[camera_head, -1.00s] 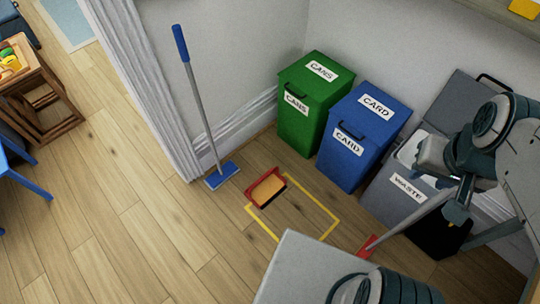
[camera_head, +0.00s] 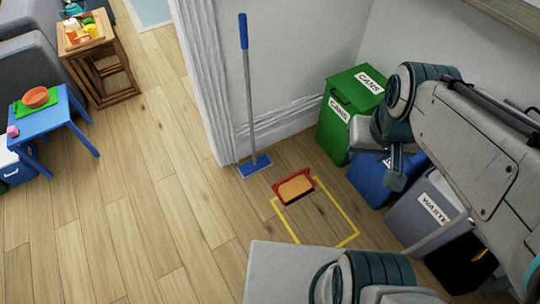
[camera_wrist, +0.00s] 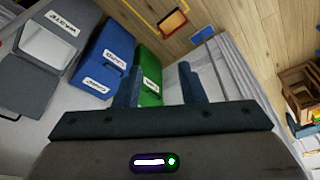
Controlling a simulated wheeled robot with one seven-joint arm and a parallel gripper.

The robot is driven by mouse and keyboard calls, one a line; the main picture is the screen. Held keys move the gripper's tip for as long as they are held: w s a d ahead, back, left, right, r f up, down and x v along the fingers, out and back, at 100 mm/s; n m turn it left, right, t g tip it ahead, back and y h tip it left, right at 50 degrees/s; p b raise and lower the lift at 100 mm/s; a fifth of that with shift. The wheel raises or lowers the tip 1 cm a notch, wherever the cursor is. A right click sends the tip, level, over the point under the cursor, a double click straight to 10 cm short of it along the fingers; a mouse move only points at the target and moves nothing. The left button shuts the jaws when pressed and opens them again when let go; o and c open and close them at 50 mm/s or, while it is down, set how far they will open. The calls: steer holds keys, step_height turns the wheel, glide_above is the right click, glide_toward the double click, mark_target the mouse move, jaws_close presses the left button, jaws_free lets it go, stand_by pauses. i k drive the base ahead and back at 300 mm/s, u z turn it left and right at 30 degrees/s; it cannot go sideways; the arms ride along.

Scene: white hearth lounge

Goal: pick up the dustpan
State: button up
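The dustpan (camera_head: 295,190) is red with a tan inside and a dark front edge. It lies on the wooden floor at the back edge of a yellow taped outline (camera_head: 345,213). It also shows in the wrist view (camera_wrist: 173,23), near the top. My gripper (camera_wrist: 159,85) is open, its two fingers apart with nothing between them. In the head view my gripper (camera_head: 394,178) hangs in front of the blue bin, to the right of the dustpan and apart from it.
A blue-handled mop (camera_head: 248,100) stands by the wall corner. Green cans (camera_head: 335,130), blue card (camera_head: 368,180) and grey waste (camera_head: 415,215) bins line the wall at right. A blue table (camera_head: 60,118) stands at left. Floor between is clear.

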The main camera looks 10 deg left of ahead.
mark_target(295, 187)
steer(key=u, duration=0.2)
steer(key=i, duration=0.5)
steer(key=k, duration=0.5)
steer(key=z, duration=3.15)
steer(key=k, duration=0.9)
steer(key=u, duration=1)
steer(key=i, duration=1)
